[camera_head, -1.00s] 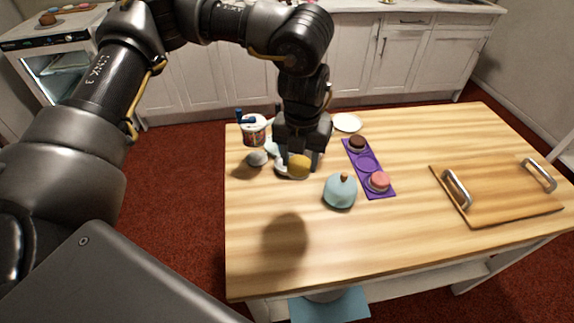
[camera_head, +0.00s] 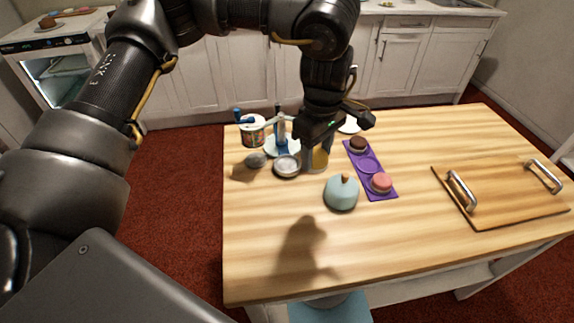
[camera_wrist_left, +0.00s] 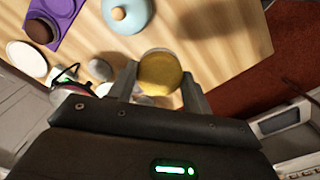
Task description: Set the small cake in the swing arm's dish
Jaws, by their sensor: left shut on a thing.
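The small yellow cake (camera_head: 320,159) is held between the fingers of my left gripper (camera_head: 317,154). It sits to the right of the swing arm's dish (camera_head: 287,166), apart from it in the head view. The round grey dish looks empty. The swing arm's blue post (camera_head: 281,138) stands behind the dish, and a grey ball (camera_head: 256,160) is to the dish's left. In the left wrist view the cake's round yellow top (camera_wrist_left: 160,73) shows between the two fingertips (camera_wrist_left: 160,86). The dish there is mostly hidden behind the gripper. My right gripper is out of view.
A blue dome with a knob (camera_head: 341,193) stands in front of the gripper. A purple tray (camera_head: 368,166) with a dark cake and a pink cake lies to the right. A tub (camera_head: 251,134) stands behind left. A wooden board (camera_head: 505,191) with handles is far right.

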